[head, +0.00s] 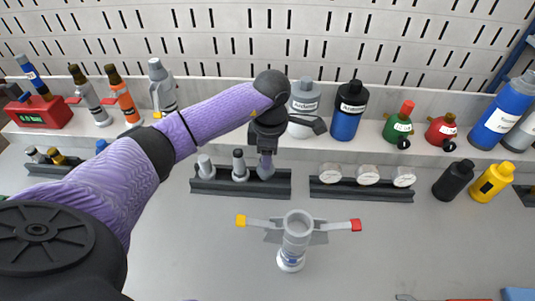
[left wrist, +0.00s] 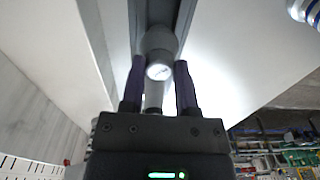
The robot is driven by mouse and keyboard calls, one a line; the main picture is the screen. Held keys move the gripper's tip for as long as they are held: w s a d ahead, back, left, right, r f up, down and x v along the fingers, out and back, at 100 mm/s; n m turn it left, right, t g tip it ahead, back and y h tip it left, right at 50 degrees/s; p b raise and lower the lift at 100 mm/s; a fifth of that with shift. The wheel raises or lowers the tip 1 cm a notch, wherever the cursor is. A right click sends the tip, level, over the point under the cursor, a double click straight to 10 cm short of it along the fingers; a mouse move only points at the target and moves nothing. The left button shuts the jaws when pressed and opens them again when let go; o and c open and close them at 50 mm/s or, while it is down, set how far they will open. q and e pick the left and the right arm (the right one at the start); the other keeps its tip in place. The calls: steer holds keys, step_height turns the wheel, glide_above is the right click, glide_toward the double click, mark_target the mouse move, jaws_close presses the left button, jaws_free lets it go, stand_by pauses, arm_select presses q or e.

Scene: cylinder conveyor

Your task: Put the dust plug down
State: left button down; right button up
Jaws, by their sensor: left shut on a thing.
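My left gripper (head: 267,150) points down over the right end of a dark rack (head: 240,188). It is shut on the dust plug (head: 266,168), a grey cylindrical piece. The plug is at the rack's right-hand place; whether it is fully seated cannot be told. In the left wrist view the plug (left wrist: 160,50) shows with a pale round end between the two dark fingers (left wrist: 159,88). Two similar plugs stand upright in the rack to its left, one grey (head: 205,166) and one with a dark top (head: 239,165). My right gripper is not in view.
A grey cylinder (head: 297,240) with yellow-tipped and red-tipped side arms stands upright in front. A second rack (head: 362,193) with white-lidded pieces is to the right. Bottles, including a blue one (head: 346,122), line the back shelf.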

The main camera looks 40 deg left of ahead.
arm_select(q)
steer(key=shift+f+b, duration=0.3)
steer(key=shift+f, duration=0.3)
steer(key=shift+c, duration=1.8)
jaws_free()
step_height(320, 180, up, 9)
steer(key=p, duration=0.3)
steer(key=shift+w+d, duration=0.15)
step_height(320, 180, up, 4)
steer(key=shift+d+r+p, duration=0.1)
steer(key=shift+r+p, duration=0.05)
steer(key=shift+p, duration=0.5)
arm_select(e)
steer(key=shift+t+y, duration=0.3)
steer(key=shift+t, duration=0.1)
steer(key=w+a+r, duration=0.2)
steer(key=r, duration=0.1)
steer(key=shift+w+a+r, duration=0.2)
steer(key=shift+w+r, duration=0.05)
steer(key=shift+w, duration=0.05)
